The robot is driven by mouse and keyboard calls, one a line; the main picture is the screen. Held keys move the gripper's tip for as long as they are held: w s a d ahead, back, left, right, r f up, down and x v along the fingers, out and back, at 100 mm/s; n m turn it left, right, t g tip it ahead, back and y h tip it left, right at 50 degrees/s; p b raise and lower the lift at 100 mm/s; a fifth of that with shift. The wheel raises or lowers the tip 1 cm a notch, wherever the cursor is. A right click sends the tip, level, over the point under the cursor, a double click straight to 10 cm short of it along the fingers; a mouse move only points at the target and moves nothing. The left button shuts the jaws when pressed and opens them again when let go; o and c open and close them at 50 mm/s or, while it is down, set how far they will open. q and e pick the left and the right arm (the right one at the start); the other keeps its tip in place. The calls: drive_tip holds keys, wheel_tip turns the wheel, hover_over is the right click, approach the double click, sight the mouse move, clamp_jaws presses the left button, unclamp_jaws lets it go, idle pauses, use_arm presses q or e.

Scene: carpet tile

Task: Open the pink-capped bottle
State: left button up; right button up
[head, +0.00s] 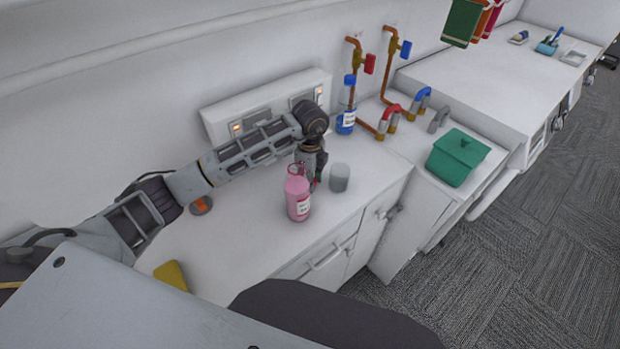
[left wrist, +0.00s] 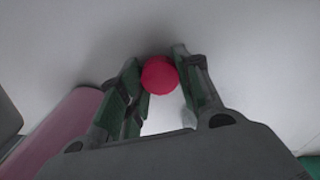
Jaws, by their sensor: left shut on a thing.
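The pink bottle (head: 298,203) stands upright on the white counter, with a pale label on its front and a thin red outline at its top. My left gripper (head: 313,184) is beside it, on its right and pointing down. In the left wrist view my left gripper (left wrist: 158,85) is shut on a round red-pink cap (left wrist: 160,74) between its fingertips. The pink bottle (left wrist: 62,128) lies to the left of the fingers there, apart from the cap. The gripper partly hides the cap in the head view. My right gripper is not in view.
A grey cup (head: 340,178) stands close right of my left gripper. A blue-capped bottle (head: 346,112) stands behind, near copper pipes. A yellow item (head: 171,275) lies front left. The counter left of the pink bottle is mostly clear.

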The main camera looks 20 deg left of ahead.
use_arm(q)
drive_tip(key=shift+f, duration=0.15)
drive_tip(key=o, duration=1.1)
drive_tip(key=shift+r, duration=0.2)
drive_tip(key=shift+r+b, duration=0.95)
drive_tip(key=shift+r, duration=5.05)
drive_tip(key=shift+s+d, duration=0.1)
